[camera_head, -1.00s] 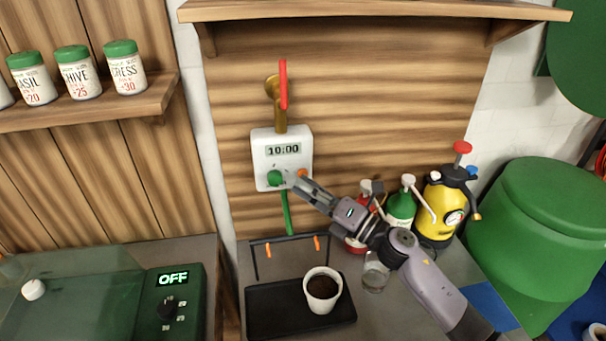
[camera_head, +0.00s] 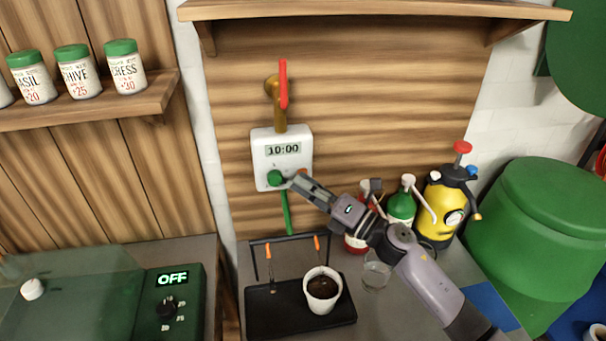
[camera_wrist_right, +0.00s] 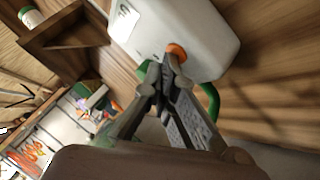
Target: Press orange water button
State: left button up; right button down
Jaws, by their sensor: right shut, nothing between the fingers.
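The white timer box (camera_head: 282,144) hangs on the wooden wall and reads 10:00. It has a green knob (camera_head: 275,178) at its lower left. The orange button (camera_wrist_right: 177,52) is at the box's lower edge in the right wrist view; in the head view it is mostly hidden behind my fingers. My right gripper (camera_head: 293,180) is shut and empty, its tips at the lower front of the box. In the right wrist view the fingertips (camera_wrist_right: 164,66) are right at the orange button and seem to touch it. My left gripper is not in view.
A white cup of soil (camera_head: 322,290) stands on a black tray (camera_head: 270,320) below, under a rack with orange nozzles (camera_head: 317,242). Spray bottles (camera_head: 401,206), a yellow sprayer (camera_head: 440,208) and a glass (camera_head: 376,275) stand near my right arm. A red-handled tap (camera_head: 283,84) is above the box.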

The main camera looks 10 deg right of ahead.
jog(key=shift+s+d, duration=0.1)
jog(key=shift+s, duration=0.7)
jog(key=shift+s+p, duration=0.65)
jog(key=shift+s, duration=1.85)
jog(key=shift+f, duration=0.1)
